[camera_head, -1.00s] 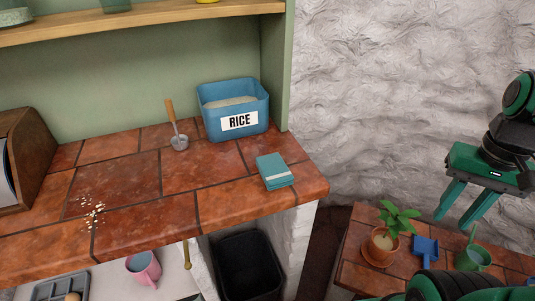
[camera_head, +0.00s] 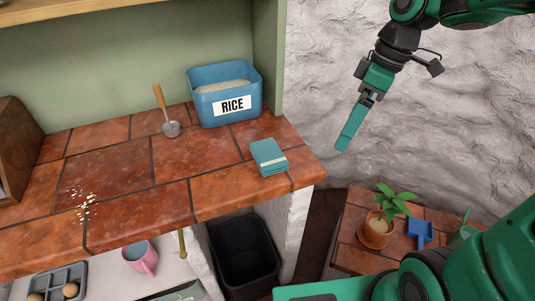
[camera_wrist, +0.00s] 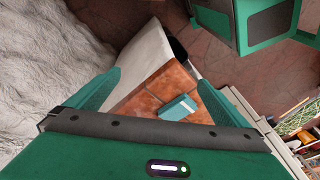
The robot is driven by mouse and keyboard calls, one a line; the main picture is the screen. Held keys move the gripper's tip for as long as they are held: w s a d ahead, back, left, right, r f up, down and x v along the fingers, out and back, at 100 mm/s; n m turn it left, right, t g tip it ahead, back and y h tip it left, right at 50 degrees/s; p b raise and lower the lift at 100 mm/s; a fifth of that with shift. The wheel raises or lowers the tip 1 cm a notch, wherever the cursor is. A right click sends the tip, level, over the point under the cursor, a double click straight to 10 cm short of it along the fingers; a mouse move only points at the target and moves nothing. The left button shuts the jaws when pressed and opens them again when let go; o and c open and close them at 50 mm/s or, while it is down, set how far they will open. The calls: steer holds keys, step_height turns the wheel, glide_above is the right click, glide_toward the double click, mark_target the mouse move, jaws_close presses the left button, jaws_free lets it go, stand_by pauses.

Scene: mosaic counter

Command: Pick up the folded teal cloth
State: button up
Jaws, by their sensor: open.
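The folded teal cloth (camera_head: 269,158) lies flat on the red tiled counter (camera_head: 120,215), near its right front corner, with a pale band across it. It also shows in the wrist view (camera_wrist: 178,108), between my fingers and some way beyond them. My gripper (camera_head: 346,140) is in the air to the right of the counter, above and apart from the cloth. In the head view its fingers overlap edge-on. The wrist view shows the two fingers (camera_wrist: 159,90) wide apart with nothing between them.
A blue rice bin (camera_head: 226,105) stands behind the cloth, with a wooden-handled scoop (camera_head: 170,129) left of it. Spilled grains (camera_head: 84,205) lie at the left. A black bin (camera_head: 243,255) is below. A potted plant (camera_head: 375,232) stands on a lower right surface.

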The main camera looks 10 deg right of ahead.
mark_target(268, 152)
steer(key=w+a+f+n, duration=0.1)
steer(key=a+n, duration=0.2)
steer(key=a, duration=0.2)
steer(key=w+a+f+n+g+y, duration=0.1)
steer(key=a+n, duration=0.2)
steer(key=a, duration=0.2)
steer(key=w+a+f+n, duration=0.1)
steer(key=a+n, duration=0.3)
steer(key=a, duration=0.1)
steer(key=shift+a+f+g+y, duration=0.1)
steer(key=shift+a+g+y, duration=0.05)
steer(key=shift+g+y, duration=0.2)
steer(key=shift+a+x, duration=0.15)
steer(key=shift+x, duration=1.3)
steer(key=shift+a+x, duration=0.2)
steer(key=shift+x, duration=1.25)
steer(key=c, duration=1.1)
steer(key=shift+r, duration=0.25)
